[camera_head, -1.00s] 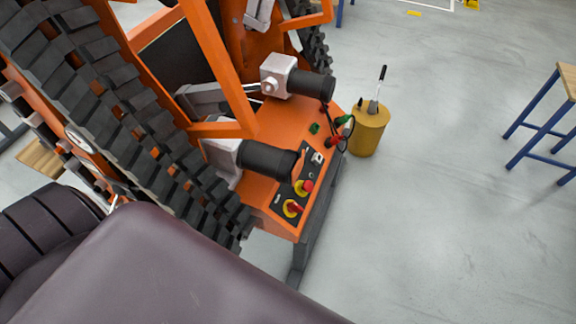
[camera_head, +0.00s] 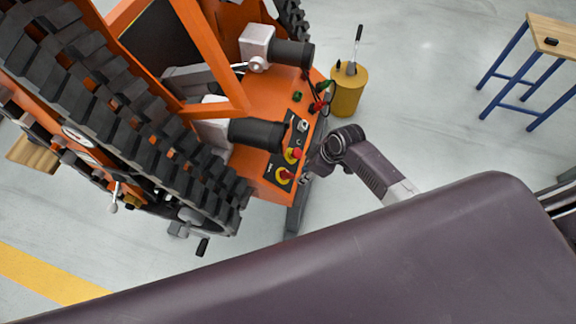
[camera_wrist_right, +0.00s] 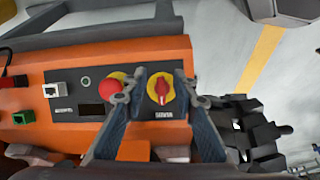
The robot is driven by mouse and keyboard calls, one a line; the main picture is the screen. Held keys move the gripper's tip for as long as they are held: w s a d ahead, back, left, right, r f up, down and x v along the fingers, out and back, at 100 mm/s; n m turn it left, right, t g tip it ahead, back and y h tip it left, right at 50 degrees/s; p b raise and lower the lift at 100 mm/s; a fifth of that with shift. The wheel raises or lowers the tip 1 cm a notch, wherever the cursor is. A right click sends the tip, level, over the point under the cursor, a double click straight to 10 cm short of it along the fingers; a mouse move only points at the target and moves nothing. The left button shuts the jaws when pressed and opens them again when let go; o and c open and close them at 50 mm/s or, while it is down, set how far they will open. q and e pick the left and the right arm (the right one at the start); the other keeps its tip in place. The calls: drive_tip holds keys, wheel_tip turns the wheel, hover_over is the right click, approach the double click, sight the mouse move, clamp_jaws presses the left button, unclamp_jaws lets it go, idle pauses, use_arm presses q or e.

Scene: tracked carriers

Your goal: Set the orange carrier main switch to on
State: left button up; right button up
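The orange carrier (camera_head: 262,120) fills the left of the head view. Its main switch, a red handle on a yellow disc, sits at the near end of the black panel (camera_head: 283,175). It also shows in the right wrist view (camera_wrist_right: 160,91), its handle roughly upright in that picture. My right gripper (camera_head: 309,172) is beside the panel in the head view. In the wrist view its fingers are spread, one on each side of the switch (camera_wrist_right: 161,77). The gripper is open; whether a fingertip touches anything, I cannot tell. My left gripper is out of view.
A red mushroom button (camera_wrist_right: 110,86) on yellow is close beside the switch, by one finger. A white socket (camera_wrist_right: 53,90) and a green connector (camera_wrist_right: 23,118) are farther along. A yellow drum (camera_head: 347,95) and a wooden-topped stand (camera_head: 555,35) stand behind.

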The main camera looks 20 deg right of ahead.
sight(290, 173)
wheel_tip(290, 173, up, 5)
drive_tip(key=w+a+n, duration=0.1)
drive_tip(key=shift+n+y, duration=0.3)
drive_tip(key=x, duration=0.7)
drive_tip(key=shift+w+a+f, duration=0.1)
drive_tip(key=shift+a+f, duration=0.1)
clamp_jaws()
